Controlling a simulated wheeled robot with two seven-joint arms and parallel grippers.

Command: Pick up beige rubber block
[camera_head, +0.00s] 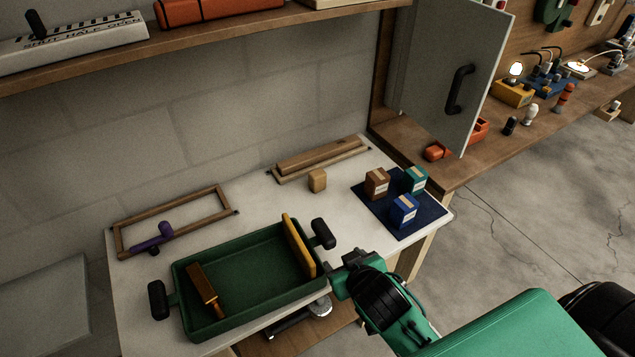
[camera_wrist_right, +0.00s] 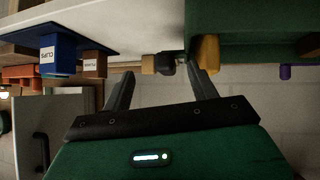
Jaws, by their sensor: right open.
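The beige block (camera_head: 317,180) sits on the white worktop, in front of the wooden strips near the wall. In the right wrist view a beige block (camera_wrist_right: 149,64) shows small, beyond the gap between my fingers and beside a black handle. My right gripper (camera_head: 345,266) is in front of the worktop, by the right end of the green tray, well short of the block. In the right wrist view its two fingers (camera_wrist_right: 160,82) stand apart with nothing between them. My left gripper is in neither view.
A green tray (camera_head: 185,273) with black end handles holds a yellow board (camera_head: 298,245) and an orange-brown tool (camera_head: 205,288). Brown (camera_head: 376,183), teal (camera_head: 414,180) and blue (camera_head: 403,210) boxes stand on a dark mat. A grey cabinet door (camera_head: 450,70) stands open behind. Bare worktop lies around the block.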

